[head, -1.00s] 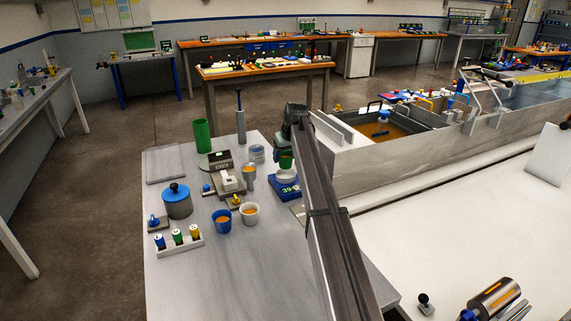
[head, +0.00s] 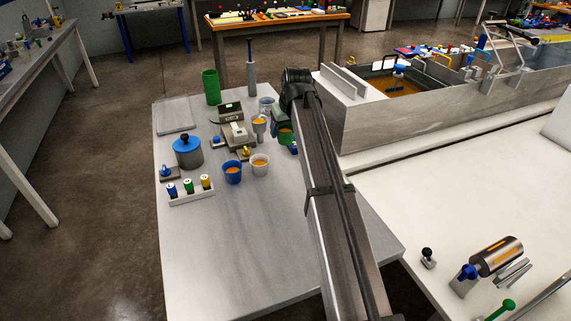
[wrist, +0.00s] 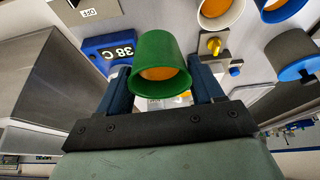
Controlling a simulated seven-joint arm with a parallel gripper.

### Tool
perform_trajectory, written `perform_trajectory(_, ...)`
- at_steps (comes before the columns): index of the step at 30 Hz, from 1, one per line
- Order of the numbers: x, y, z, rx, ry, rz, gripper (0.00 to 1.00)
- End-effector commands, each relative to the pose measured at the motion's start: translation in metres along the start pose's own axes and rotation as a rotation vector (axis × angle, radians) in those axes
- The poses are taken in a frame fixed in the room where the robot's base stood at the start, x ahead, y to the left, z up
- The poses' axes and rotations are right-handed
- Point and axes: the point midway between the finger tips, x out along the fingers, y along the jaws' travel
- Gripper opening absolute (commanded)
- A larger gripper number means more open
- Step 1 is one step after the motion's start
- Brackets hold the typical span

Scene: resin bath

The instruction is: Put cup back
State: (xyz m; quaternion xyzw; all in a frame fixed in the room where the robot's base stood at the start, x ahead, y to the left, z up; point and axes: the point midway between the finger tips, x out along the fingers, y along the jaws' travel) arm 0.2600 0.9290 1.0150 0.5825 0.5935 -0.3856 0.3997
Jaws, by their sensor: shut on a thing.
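My gripper (wrist: 159,76) is shut on a green cup (wrist: 145,87) with orange resin inside, one finger on each side. The cup is about upright. In the head view the green cup (head: 286,138) shows at the left edge of my arm, at the right side of the grey table. A blue unit reading 38 C (wrist: 116,47) lies behind and left of the cup in the wrist view. Whether the cup touches anything below is hidden. A white cup (head: 259,169) and a blue cup (head: 232,178), both with orange resin, stand on the table nearby.
A grey pot with a blue lid (head: 188,155), a rack of several small bottles (head: 190,192), a small scale (head: 231,112) and a tall green container (head: 210,85) share the table (head: 230,260). Its front is clear. A resin bath (head: 385,120) stands to the right.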

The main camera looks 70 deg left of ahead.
Motion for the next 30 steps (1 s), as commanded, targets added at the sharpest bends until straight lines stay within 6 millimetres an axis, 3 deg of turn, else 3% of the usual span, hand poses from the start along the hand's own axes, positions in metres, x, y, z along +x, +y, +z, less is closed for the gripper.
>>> perform_trajectory(5, 0.014, 0.0, 0.008, 0.027, -0.001, 0.003, 0.31)
perform_trajectory(12, 0.049, 0.0, 0.022, 0.027, -0.002, 0.002, 0.31)
perform_trajectory(26, 0.09, 0.0, 0.038, 0.026, -0.001, 0.002, 0.31)
perform_trajectory(30, 0.092, 0.0, 0.039, 0.026, 0.0, 0.002, 0.31)
